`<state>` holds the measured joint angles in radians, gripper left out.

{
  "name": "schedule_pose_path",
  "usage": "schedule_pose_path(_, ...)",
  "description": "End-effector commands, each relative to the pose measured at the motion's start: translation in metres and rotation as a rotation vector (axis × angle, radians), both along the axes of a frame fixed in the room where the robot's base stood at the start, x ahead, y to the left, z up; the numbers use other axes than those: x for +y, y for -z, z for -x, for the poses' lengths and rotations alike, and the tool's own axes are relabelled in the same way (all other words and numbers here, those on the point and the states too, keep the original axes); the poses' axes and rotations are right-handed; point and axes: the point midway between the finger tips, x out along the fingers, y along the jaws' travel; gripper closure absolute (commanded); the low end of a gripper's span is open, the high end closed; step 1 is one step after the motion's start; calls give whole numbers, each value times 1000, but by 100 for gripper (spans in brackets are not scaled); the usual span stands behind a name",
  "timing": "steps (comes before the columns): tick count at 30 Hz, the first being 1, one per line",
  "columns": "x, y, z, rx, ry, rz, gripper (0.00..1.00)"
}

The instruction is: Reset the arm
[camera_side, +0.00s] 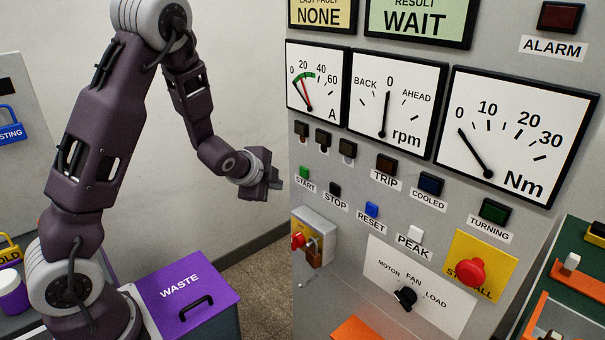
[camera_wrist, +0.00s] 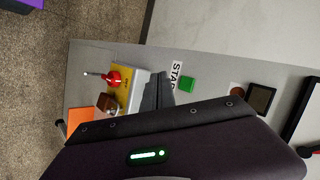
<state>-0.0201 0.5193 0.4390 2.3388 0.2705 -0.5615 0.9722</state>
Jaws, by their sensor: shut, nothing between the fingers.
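My gripper (camera_side: 277,183) is at the end of my arm in the side view, in the air just left of the panel's front edge, level with the green START button (camera_side: 304,172). Its fingers are together with nothing between them. In the wrist view the closed fingers (camera_wrist: 158,90) stick out past the dark gripper body, and the green START button (camera_wrist: 187,84) shows just to their right. I cannot tell whether the fingertips touch the panel. The gripper body hides the lower part of the wrist view.
The grey control panel (camera_side: 440,185) carries meters, lamps and buttons. A purple WASTE bin (camera_side: 190,290) stands below my arm. Open air lies left of the panel.

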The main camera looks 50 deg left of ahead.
Motion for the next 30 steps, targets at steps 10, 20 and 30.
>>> schedule_pose_path(10, 0, 0, 0, 0, 0, 0, 100)
schedule_pose_path(20, -20, -37, 15, -26, -105, 146, 100)
schedule_pose_path(30, -146, -146, 210, 63, -552, 779, 100)
